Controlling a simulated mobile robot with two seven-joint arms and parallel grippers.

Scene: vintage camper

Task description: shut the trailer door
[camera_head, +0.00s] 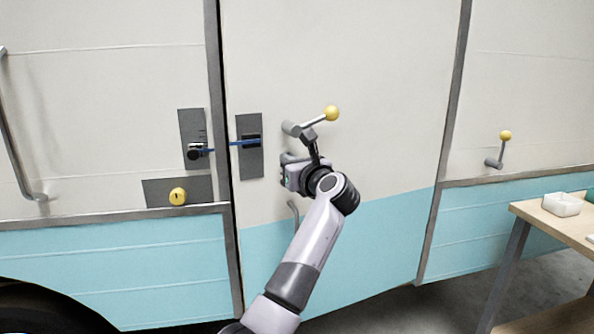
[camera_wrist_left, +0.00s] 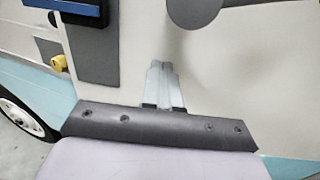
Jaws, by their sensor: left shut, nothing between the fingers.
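The trailer door (camera_head: 380,90) is a cream panel with a light-blue lower part. A narrow dark gap shows along its left edge, where its blue band sits lower than the band on the wall, so it looks slightly ajar. A lever handle (camera_head: 331,113) with a yellow ball stands out from the door. My left gripper (camera_head: 286,160) is in front of the door, just below the lever's base. In the left wrist view its fingers (camera_wrist_left: 163,85) are shut and empty, pointing at the cream panel. Whether they touch it I cannot tell. My right gripper is not in view.
A blue bar (camera_head: 243,142) spans from a dark wall plate (camera_head: 191,125) to a plate on the door (camera_head: 249,165). A yellow knob (camera_head: 178,196) is at left, another yellow-ball lever (camera_head: 505,136) at right. A wooden table (camera_head: 560,228) with a white tray (camera_head: 562,205) stands at right.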

